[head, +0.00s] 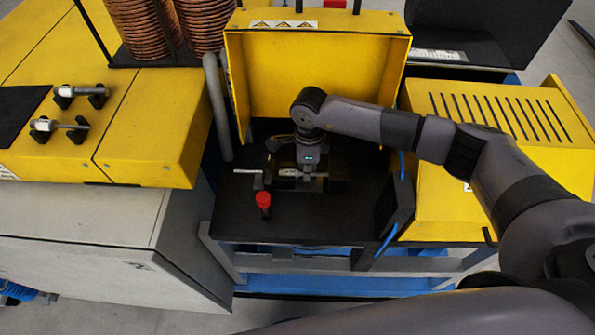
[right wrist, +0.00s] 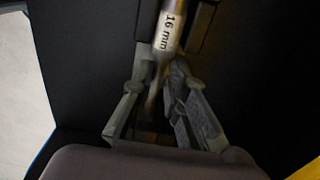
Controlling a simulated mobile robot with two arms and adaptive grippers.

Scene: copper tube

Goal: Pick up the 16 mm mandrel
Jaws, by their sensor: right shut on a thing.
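The 16 mm mandrel (right wrist: 168,32) is a metal rod with a "16 mm" label, seen at the top of the right wrist view. In the head view it lies level in the black machine bay (head: 289,173). My right gripper (right wrist: 158,85) is shut on the mandrel, its fingers on either side of the narrower shaft below the label. In the head view my right gripper (head: 305,170) points down into the bay and partly hides the mandrel. My left gripper is not in view.
Two other mandrels (head: 80,91) (head: 58,125) rest in black holders on the yellow left cabinet. A red knob (head: 263,199) stands just in front of the mandrel. A raised yellow cover (head: 310,85) is behind, and a dark upright panel (head: 395,205) is to the right.

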